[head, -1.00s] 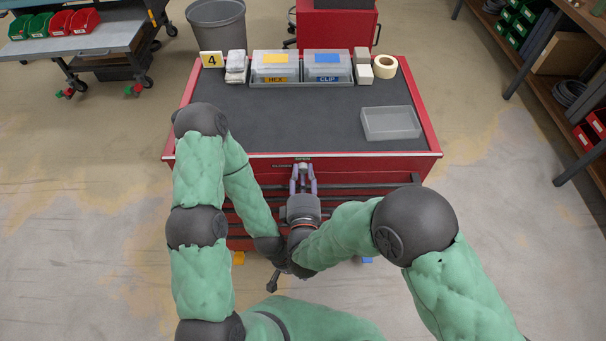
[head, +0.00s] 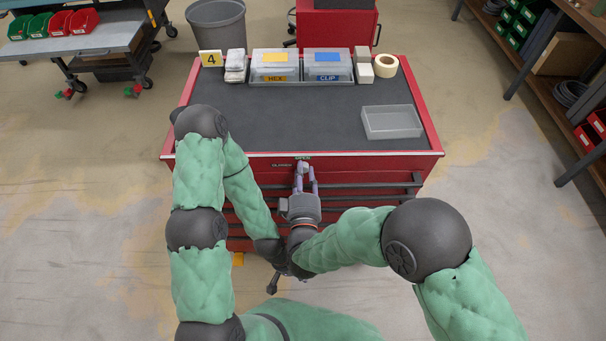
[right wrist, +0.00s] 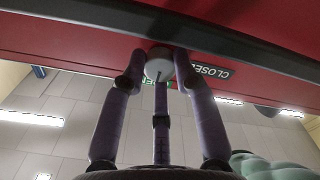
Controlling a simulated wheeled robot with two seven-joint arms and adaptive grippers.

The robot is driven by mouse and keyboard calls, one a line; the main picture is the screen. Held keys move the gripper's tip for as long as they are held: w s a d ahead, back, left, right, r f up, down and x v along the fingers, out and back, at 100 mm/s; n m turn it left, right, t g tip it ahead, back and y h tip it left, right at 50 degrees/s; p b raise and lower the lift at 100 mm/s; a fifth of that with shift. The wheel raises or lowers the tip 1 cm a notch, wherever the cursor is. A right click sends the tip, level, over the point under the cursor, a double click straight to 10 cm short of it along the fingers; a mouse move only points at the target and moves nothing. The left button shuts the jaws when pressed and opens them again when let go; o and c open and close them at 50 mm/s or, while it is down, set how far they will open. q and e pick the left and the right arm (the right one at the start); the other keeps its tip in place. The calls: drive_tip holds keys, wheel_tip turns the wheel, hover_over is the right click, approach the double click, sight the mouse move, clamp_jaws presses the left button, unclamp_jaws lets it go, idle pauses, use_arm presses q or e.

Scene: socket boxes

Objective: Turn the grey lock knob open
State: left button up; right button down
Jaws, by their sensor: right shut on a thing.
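The grey lock knob (right wrist: 159,68) is round and sits on the red front of the tool cabinet, with a small dark mark on its face. In the head view only a little of the knob (head: 303,164) shows, under the cabinet's top edge. My right gripper (right wrist: 159,62) has its purple fingers closed around the knob; it also shows in the head view (head: 305,175). A black CLOSED label (right wrist: 211,71) is beside the knob, and a green label (right wrist: 148,80) is partly hidden by the fingers. My left arm reaches down beside the right wrist; its gripper's jaws cannot be made out.
The red cabinet (head: 437,148) has dark drawer handles below the knob. On its top are HEX and CLIP bins (head: 300,68), a tape roll (head: 385,66) and an empty clear tray (head: 391,122). My forearms are close together in front of the drawers.

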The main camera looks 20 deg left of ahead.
drive_tip(key=shift+m, duration=0.3)
drive_tip(key=c, duration=0.9)
unclamp_jaws()
drive_tip(key=shift+c, duration=0.2)
drive_tip(key=shift+s, duration=0.1)
drive_tip(key=v, duration=1.1)
drive_tip(key=shift+s, duration=0.35)
drive_tip(key=shift+d, duration=0.2)
